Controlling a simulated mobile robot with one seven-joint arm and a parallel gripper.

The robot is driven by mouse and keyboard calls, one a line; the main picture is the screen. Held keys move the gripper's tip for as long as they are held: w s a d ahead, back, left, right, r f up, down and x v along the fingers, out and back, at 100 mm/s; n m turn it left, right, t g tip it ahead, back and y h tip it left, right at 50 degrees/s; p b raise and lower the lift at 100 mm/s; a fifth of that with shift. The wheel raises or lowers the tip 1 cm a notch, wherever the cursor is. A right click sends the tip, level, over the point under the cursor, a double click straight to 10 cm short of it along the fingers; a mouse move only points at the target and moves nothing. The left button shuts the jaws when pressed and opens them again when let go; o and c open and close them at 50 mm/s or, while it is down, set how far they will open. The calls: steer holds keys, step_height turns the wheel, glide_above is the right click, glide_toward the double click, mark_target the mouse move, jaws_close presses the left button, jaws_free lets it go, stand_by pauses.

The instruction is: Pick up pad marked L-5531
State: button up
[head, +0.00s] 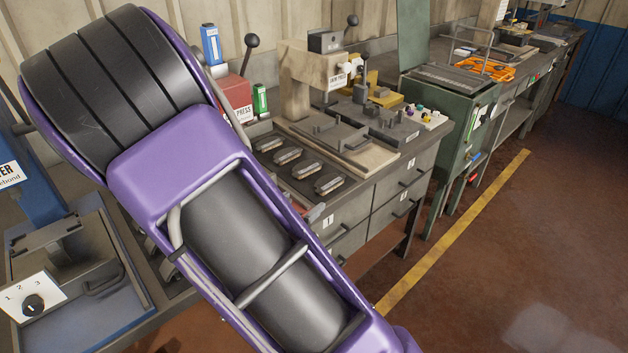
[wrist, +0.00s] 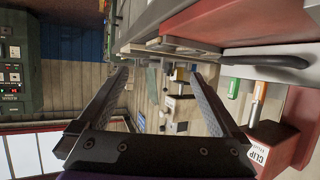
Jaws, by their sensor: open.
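Several brake pads (head: 288,156) lie in a row in a dark tray (head: 262,168) on the workbench in the head view. They are grey-brown, elongated and flat. Their markings are too small to read, so I cannot tell which is L-5531. My gripper (wrist: 160,75) is open in the wrist view, with nothing between its two dark fingers and the room behind them. I cannot make out the gripper in the head view, where my purple arm covers much of the left and centre. No pad is clearly recognisable in the wrist view.
A beige press (head: 298,82) and a red box (head: 233,98) stand behind the tray. A green block (head: 260,99) is beside the red box. A blue fixture (head: 90,300) with a dial is at the left.

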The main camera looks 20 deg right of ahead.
steer(key=b, duration=0.2)
glide_toward(327, 183)
steer(key=x, duration=0.3)
steer(key=shift+s+f, duration=0.15)
steer(key=shift+f, duration=0.05)
steer(key=shift+b+x, duration=0.3)
steer(key=shift+x, duration=2.35)
steer(key=shift+a+r, duration=0.1)
steer(key=shift+r, duration=0.05)
steer(key=shift+c, duration=0.2)
jaws_close()
